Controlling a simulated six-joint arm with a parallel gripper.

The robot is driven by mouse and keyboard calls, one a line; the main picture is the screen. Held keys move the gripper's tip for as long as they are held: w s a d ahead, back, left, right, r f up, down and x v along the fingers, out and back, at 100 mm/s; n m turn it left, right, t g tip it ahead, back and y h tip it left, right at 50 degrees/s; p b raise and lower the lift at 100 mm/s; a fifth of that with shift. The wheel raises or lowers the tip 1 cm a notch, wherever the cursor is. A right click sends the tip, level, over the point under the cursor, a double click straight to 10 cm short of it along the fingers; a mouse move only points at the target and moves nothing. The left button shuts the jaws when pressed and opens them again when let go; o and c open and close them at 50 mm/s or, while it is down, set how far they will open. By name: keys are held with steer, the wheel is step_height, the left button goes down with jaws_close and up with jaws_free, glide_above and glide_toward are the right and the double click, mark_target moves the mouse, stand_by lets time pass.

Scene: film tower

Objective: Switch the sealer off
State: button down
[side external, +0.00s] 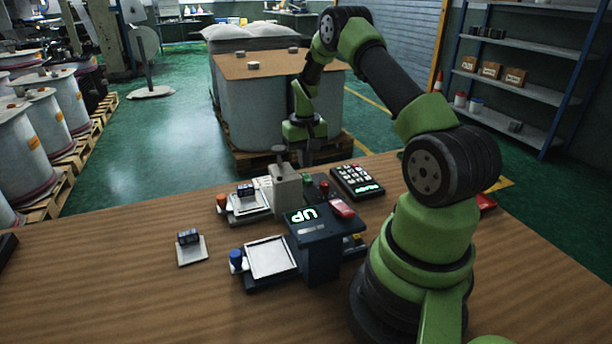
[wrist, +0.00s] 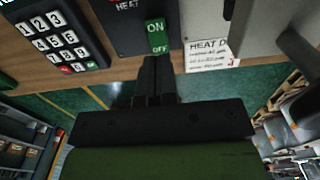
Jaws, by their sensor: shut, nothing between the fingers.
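The sealer's rocker switch (wrist: 156,36) is green, with ON on its upper part and OFF at its lower end, in the wrist view. It sits on a dark panel (wrist: 128,28) marked HEAT. My gripper (wrist: 157,62) is shut and empty, its fingertips just below the OFF end; I cannot tell whether they touch. In the side view, my gripper (side external: 308,158) points down behind the beige press (side external: 285,187). The switch is not clear there.
A keypad (side external: 357,182) lies to the right of the gripper. A white heat card (wrist: 208,54) and a grey handle (wrist: 292,45) are right of the switch. A small plate with a block (side external: 190,250) lies left.

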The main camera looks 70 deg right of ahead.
mark_target(304, 174)
steer(key=shift+f, duration=1.3)
stand_by(0.6)
steer(key=shift+r, duration=3.55)
steer(key=shift+r, duration=0.1)
steer(key=shift+n+t+h, duration=0.3)
steer(key=shift+n+t, duration=0.3)
steer(key=shift+t, duration=0.3)
steer(key=a+r, duration=0.2)
steer(key=r, duration=0.1)
steer(key=w+a+r, duration=0.1)
steer(key=a+r, duration=0.2)
steer(key=w+a+r, duration=0.1)
steer(key=a+r, duration=0.2)
steer(key=shift+r, duration=0.4)
steer(key=s+a+r+n+t, duration=0.1)
steer(key=s+a+r+t, duration=0.1)
steer(key=s+a+r, duration=0.45)
steer(key=s+a+r+n+t, duration=0.1)
steer(key=a+r, duration=0.3)
steer(key=a, duration=0.5)
steer(key=s+a+n+t+y, duration=0.1)
steer(key=s+a+t+y, duration=0.1)
steer(key=s+a, duration=0.3)
steer(key=s, duration=0.3)
steer(key=shift+s+a+n+y, duration=0.3)
steer(key=shift+s+a+n, duration=0.05)
steer(key=shift+n, duration=0.05)
